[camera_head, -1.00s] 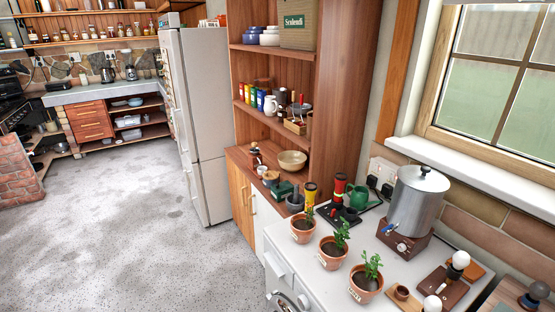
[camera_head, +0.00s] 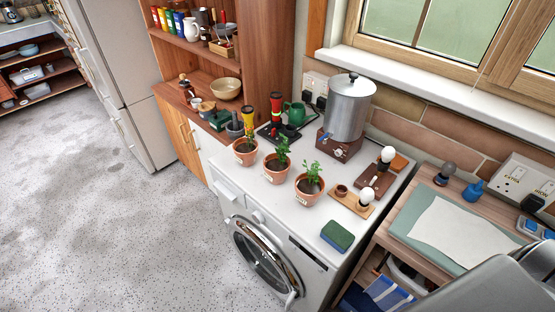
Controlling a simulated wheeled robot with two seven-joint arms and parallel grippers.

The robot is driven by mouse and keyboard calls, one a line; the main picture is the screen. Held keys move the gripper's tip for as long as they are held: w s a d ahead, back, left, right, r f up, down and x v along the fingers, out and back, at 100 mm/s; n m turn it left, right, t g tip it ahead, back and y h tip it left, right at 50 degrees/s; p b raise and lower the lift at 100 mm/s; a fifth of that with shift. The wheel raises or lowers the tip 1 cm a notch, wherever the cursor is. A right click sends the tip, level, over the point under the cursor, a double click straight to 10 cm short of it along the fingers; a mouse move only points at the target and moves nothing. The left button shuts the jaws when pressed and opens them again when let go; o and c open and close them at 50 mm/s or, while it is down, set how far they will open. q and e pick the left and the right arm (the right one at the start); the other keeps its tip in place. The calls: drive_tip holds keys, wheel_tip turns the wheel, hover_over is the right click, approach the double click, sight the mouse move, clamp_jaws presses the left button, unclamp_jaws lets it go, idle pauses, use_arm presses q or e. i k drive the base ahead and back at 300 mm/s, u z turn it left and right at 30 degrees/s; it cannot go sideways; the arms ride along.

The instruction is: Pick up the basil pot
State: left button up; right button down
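Three small terracotta pots with green plants stand upright in a slanting row on the white top of a washing machine (camera_head: 285,222). They are the left pot (camera_head: 245,158), the middle pot (camera_head: 277,175) and the right pot (camera_head: 309,197). The pots carry small pale labels that are too small to read, so I cannot tell which one is the basil pot. The right pot's plant looks the leafiest. Neither of my grippers is in view.
A metal urn (camera_head: 347,105) stands behind the pots. Wooden bases with light bulbs (camera_head: 366,196) are to their right, and a green-and-blue sponge (camera_head: 338,235) lies nearer the front edge. A wooden shelf unit (camera_head: 270,60) stands behind at left. The floor (camera_head: 130,230) at left is clear.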

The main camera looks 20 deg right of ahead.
sight(276, 165)
drive_tip(key=u, duration=0.05)
drive_tip(key=k, duration=0.5)
drive_tip(key=u, duration=0.6)
drive_tip(key=i, duration=0.85)
drive_tip(key=z, duration=2.85)
